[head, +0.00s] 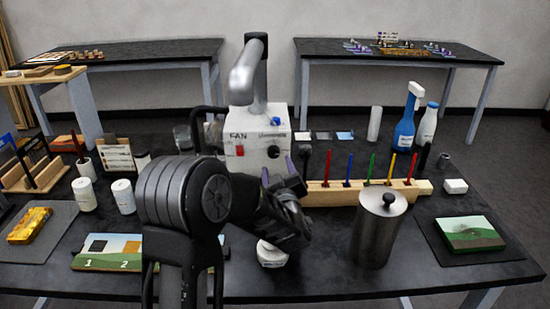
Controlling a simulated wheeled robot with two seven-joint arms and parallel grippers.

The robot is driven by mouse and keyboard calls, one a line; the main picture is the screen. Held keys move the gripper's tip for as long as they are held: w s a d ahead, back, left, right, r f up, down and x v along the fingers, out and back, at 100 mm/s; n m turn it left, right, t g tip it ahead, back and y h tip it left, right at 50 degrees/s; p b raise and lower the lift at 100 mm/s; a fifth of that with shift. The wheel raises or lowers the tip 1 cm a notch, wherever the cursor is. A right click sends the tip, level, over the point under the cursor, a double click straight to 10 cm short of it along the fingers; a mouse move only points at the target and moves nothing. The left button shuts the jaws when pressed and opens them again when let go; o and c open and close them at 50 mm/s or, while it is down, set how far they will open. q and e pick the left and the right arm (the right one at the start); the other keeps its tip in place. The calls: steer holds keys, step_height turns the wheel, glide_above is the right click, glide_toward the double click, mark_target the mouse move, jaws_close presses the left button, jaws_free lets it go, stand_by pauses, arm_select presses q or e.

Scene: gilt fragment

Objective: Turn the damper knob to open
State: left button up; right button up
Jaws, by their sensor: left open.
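The white fan box (243,142) stands near the middle of the table in the head view, with a grey extraction arm rising from its top. Its front has a FAN label with a red switch (240,151) below it, and a second label, too small to read surely, above a dark round knob (273,152). I cannot tell which way this knob is turned. My left gripper (279,174) is open in front of the box, its purple-tinted fingers just below the knob in the picture. Contact cannot be judged. My arm hides the box's lower part. My right gripper is out of view.
A wooden rack (325,198) of coloured tools stands right of the gripper, with a lidded metal canister (377,232) in front. A small white jar (271,254) sits below my gripper. White jars (123,196) and a painted panel (106,252) are at left.

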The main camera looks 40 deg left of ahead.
mark_target(274, 155)
arm_select(q)
steer(key=x, duration=0.5)
steer(key=shift+w+a+p, duration=0.25)
steer(key=shift+p, duration=0.1)
steer(key=shift+c, duration=0.4)
jaws_close()
